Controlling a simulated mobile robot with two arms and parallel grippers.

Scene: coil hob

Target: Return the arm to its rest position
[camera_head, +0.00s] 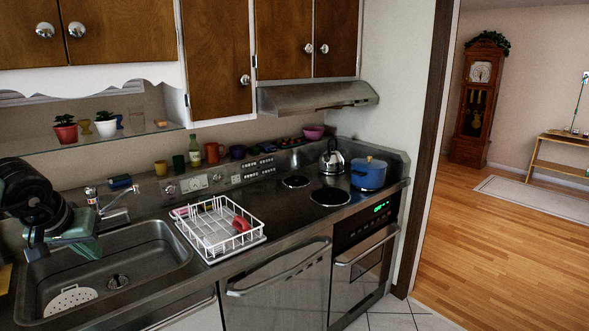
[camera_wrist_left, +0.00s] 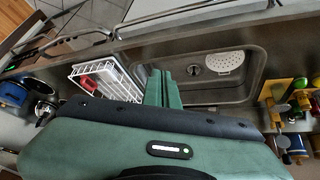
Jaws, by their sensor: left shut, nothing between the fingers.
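My left gripper (camera_head: 82,240) is at the left of the head view, above the left part of the sink, with its black arm coming in from the left edge. In the left wrist view its green fingers (camera_wrist_left: 163,88) are together, with nothing between them, and the sink lies beyond them. My right gripper is in neither view.
The sink (camera_head: 180,248) holds a white perforated piece (camera_head: 70,299). A faucet (camera_head: 112,198) stands behind it. A white dish rack (camera_head: 208,243) with a red mug (camera_head: 241,223) is to the right. A blue pot (camera_head: 368,176) and a kettle (camera_head: 331,160) stand by the hob. Upper cabinets hang above.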

